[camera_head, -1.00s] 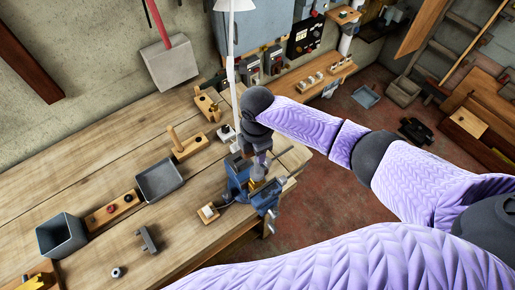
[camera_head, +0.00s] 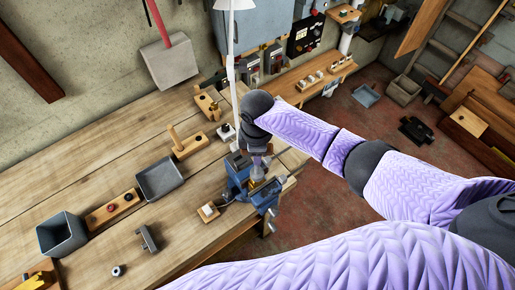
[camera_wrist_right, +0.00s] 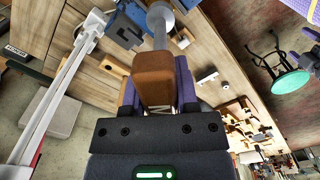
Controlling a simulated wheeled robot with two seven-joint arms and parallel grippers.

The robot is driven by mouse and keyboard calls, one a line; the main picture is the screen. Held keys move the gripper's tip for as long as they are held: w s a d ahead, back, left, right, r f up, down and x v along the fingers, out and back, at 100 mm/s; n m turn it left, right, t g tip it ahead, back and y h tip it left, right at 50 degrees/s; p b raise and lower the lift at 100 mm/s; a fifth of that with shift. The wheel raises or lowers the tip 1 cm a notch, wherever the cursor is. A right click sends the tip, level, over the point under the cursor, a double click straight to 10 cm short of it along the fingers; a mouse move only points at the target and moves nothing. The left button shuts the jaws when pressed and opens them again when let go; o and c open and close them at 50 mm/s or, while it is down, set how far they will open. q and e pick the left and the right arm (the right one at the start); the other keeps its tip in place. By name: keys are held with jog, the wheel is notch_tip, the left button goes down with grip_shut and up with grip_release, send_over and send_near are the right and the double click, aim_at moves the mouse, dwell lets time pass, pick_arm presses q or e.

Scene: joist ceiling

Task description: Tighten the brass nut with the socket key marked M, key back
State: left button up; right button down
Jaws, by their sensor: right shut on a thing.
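My right gripper (camera_wrist_right: 158,95) is shut on the brown wooden handle of the socket key (camera_wrist_right: 154,72). A mark like an M shows at the handle's base. The key's grey shaft ends in a round socket, away from the gripper. In the head view my right gripper (camera_head: 261,153) is above the blue vise (camera_head: 238,186) at the bench's right end. A small yellow brass part (camera_head: 253,184) shows at the vise; whether the socket sits on the nut is hidden. A dark part at the wrist view's right edge may be my left gripper (camera_wrist_right: 311,36); its jaws are unclear.
On the bench are a grey open bin (camera_head: 160,180), a deeper bin (camera_head: 61,234), a wooden block with an upright peg (camera_head: 187,147) and a grey bracket (camera_head: 148,239). A white lamp post (camera_head: 232,80) rises close beside my right gripper.

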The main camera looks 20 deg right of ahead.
jog(key=shift+m, duration=0.6)
jog(key=m, duration=0.5)
jog(key=shift+a+f, duration=0.1)
jog(key=m, duration=0.5)
jog(key=shift+r, duration=3)
